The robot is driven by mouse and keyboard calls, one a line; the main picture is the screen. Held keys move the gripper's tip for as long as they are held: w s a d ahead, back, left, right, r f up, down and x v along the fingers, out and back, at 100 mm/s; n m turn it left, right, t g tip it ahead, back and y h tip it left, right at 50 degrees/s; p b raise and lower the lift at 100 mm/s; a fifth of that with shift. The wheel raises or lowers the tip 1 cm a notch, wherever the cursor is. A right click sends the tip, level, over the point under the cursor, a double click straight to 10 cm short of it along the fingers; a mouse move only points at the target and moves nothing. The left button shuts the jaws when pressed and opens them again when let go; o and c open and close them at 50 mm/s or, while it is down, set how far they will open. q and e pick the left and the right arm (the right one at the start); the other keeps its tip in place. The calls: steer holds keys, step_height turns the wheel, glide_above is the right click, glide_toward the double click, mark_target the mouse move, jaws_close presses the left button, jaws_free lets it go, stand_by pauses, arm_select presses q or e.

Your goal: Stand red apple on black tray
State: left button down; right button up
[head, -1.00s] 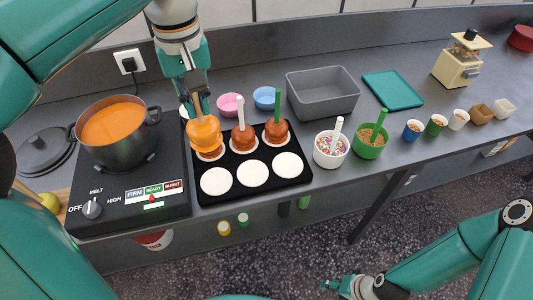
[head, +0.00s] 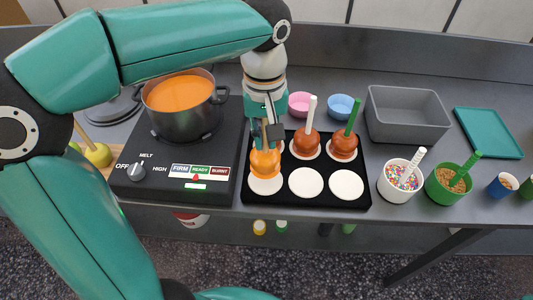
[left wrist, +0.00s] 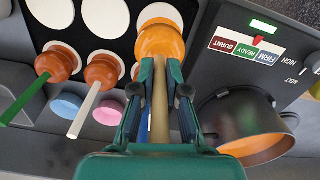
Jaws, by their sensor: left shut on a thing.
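My left gripper (head: 267,134) is shut on the wooden stick of an apple (head: 265,163) coated in glossy orange. The coated apple (left wrist: 160,40) hangs below the fingertips (left wrist: 160,72) in the left wrist view, with its stick between them. It is over the front-left white disc (head: 266,187) of the black tray (head: 330,203); I cannot tell whether it touches. Two red-brown coated apples stand in the tray's back row, one with a white stick (head: 305,144) and one with a green stick (head: 343,147). My right gripper is not in view.
A black pot (head: 182,122) of orange coating sits on the hotplate (head: 222,140) left of the tray. Sprinkle (head: 398,183) and crumb (head: 447,186) tubs stand right of it. Pink (head: 299,105) and blue (head: 341,107) bowls stand behind. The front-middle (head: 306,184) and front-right (head: 346,185) discs are empty.

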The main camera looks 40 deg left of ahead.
mark_target(266, 153)
arm_select(q)
steer(key=shift+f, duration=2.45)
steer(key=shift+b, duration=0.3)
steer(key=shift+f, duration=0.2)
steer(key=c, duration=1.2)
jaws_free()
steer(key=shift+r, duration=0.2)
steer(key=shift+r, duration=0.2)
step_height(266, 153, up, 12)
steer(key=shift+f+p, duration=0.2)
steer(key=shift+p, duration=0.75)
